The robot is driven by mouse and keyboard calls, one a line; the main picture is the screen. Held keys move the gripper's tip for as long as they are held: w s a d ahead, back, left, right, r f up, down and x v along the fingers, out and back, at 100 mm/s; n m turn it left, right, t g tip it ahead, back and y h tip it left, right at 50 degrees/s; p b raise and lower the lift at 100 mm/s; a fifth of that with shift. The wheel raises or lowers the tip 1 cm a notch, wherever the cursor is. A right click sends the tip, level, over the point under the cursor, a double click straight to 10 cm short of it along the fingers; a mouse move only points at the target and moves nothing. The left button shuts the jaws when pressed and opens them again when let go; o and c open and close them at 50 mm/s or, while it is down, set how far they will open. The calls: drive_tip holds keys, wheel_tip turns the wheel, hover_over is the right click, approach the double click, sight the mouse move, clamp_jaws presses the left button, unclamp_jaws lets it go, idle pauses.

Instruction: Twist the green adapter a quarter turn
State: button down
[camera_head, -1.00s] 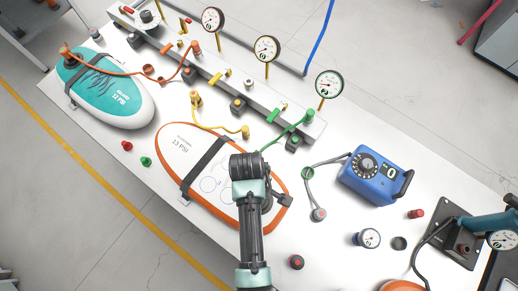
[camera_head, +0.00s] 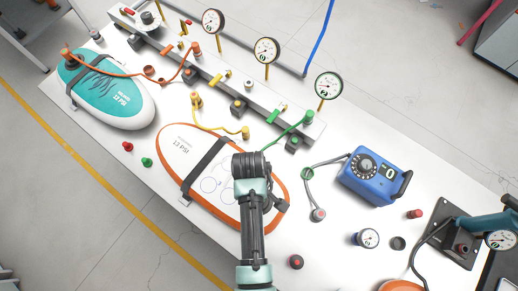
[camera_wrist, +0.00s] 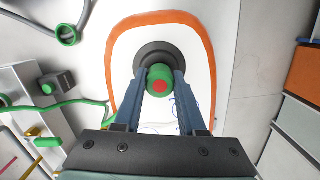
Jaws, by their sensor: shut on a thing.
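The green adapter (camera_wrist: 154,73) shows in the wrist view as a green cylinder with a red centre. It stands at a dark round valve (camera_wrist: 142,57) on the white board with the orange rim (camera_wrist: 150,18). My gripper (camera_wrist: 161,80) is shut on the adapter, one finger on each side. How far the adapter sits in the valve cannot be told. In the head view, my wrist hides the adapter and valve over the right end of the orange-rimmed board (camera_head: 173,160). A green hose (camera_head: 290,133) runs from the manifold toward my wrist; its near end is hidden.
The manifold rail (camera_head: 222,82) with gauges runs along the back. A blue pump box (camera_head: 370,178) and grey hose (camera_head: 310,190) are to the right. The teal board (camera_head: 120,95) is at left. Loose red (camera_head: 127,146) and green (camera_head: 146,162) caps lie in front.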

drive_tip(key=shift+m, duration=1.4)
drive_tip(key=shift+r+p, duration=0.1)
drive_tip(key=shift+p, duration=0.25)
drive_tip(key=m+p, duration=0.1)
drive_tip(key=m, duration=0.3)
drive_tip(key=shift+y, duration=0.4)
drive_tip(key=shift+m, duration=0.5)
drive_tip(key=m+p, duration=0.1)
drive_tip(key=m, duration=0.2)
drive_tip(key=shift+y, duration=0.3)
drive_tip(key=shift+m+p, duration=0.4)
drive_tip(key=shift+m, duration=0.6)
drive_tip(key=shift+c, duration=2)
unclamp_jaws()
